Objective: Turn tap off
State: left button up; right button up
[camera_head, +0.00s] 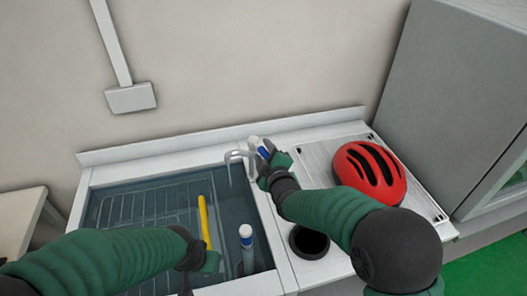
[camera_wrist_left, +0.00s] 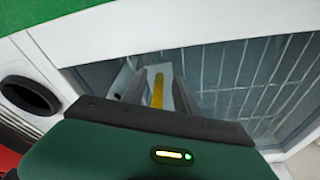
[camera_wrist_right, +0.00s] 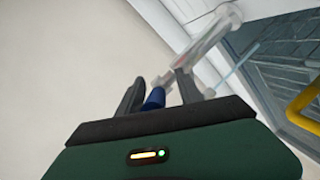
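The chrome tap (camera_head: 238,155) stands at the back right of the sink, its spout curving over the basin. It also shows in the right wrist view (camera_wrist_right: 205,45), where a thin pale blue line, perhaps water, runs from it. The blue tap handle (camera_head: 263,153) sits right of the spout. My right gripper (camera_head: 272,163) is at the handle. In the right wrist view its fingers are apart, with the blue handle (camera_wrist_right: 154,98) between them; firm contact cannot be told. My left gripper (camera_head: 212,262) is low over the sink's front. Its fingers (camera_wrist_left: 158,88) are apart in the left wrist view.
The sink (camera_head: 262,262) holds a wire rack (camera_head: 140,208), a yellow bar (camera_head: 204,220) and an upright blue-and-white cylinder (camera_head: 246,238). A red helmet (camera_head: 365,172) lies on the right-hand counter, near a round black hole (camera_head: 309,242). A grey cabinet (camera_head: 450,95) stands at right.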

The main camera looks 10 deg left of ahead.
jog(key=shift+r, duration=0.15)
jog(key=shift+s+d+r, duration=0.1)
jog(key=shift+s+d, duration=0.05)
jog(key=shift+s, duration=0.15)
jog(key=v, duration=1.6)
jog(key=shift+f+b, duration=0.25)
jog(key=shift+b, duration=0.15)
jog(key=shift+c, duration=0.4)
